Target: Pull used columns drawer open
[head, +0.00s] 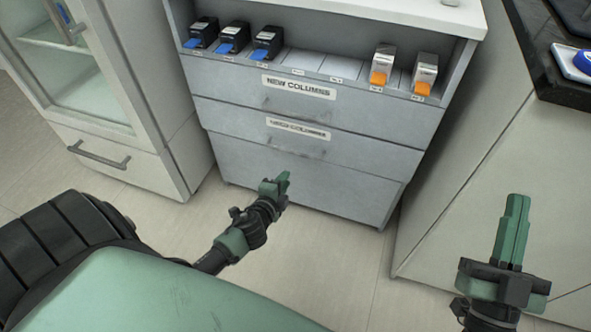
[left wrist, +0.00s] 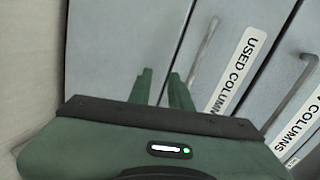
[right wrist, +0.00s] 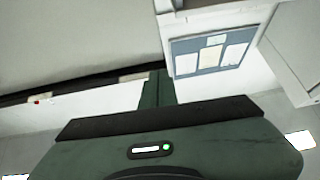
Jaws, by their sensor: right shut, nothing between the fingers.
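The used columns drawer (head: 350,148) is the middle front of the grey cabinet and looks closed. Its label (head: 298,128) is blurred in the head view but reads USED COLUMNS in the left wrist view (left wrist: 238,72). Its thin bar handle (left wrist: 204,50) lies beside the label in the left wrist view. My left gripper (head: 284,182) is in front of the cabinet, below the label in the head view. Its fingers (left wrist: 162,84) are apart with nothing between them, short of the handle. My right gripper (head: 517,205) is shut and empty at the right, away from the drawer.
The new columns drawer (head: 400,110) is directly above. Black boxes with blue tabs (head: 234,37) and boxes with orange tabs (head: 383,65) stand on the shelf over it. A glass-door cabinet (head: 150,150) is at left, a dark-topped counter (head: 480,140) at right. The floor in front is clear.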

